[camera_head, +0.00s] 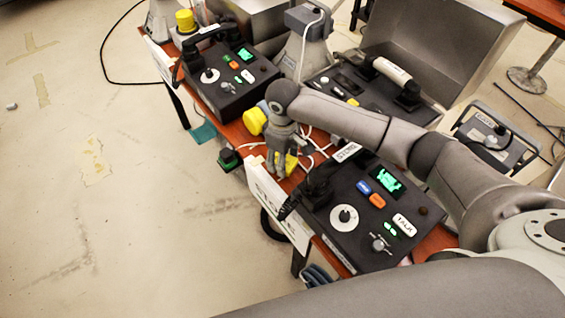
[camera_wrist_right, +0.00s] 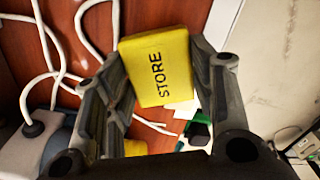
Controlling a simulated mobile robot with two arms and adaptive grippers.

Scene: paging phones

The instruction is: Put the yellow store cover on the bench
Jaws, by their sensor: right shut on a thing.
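The yellow store cover (camera_wrist_right: 158,70), marked STORE, is between the fingertips of my right gripper (camera_wrist_right: 165,85) in the right wrist view. The gripper is shut on it. In the head view the right gripper (camera_head: 280,165) points down over the brown bench (camera_head: 239,132), and part of the yellow cover (camera_head: 291,164) shows beside its fingers. In the wrist view the bench's wood (camera_wrist_right: 185,14) lies behind the cover. I cannot tell whether the cover touches the bench. My left gripper is not in view.
A black phone box (camera_head: 365,215) with a dial stands near the gripper; another (camera_head: 228,82) stands farther back. White cables (camera_wrist_right: 97,30) cross the bench. A round yellow part (camera_head: 255,121) is near my wrist. The floor at left is mostly clear.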

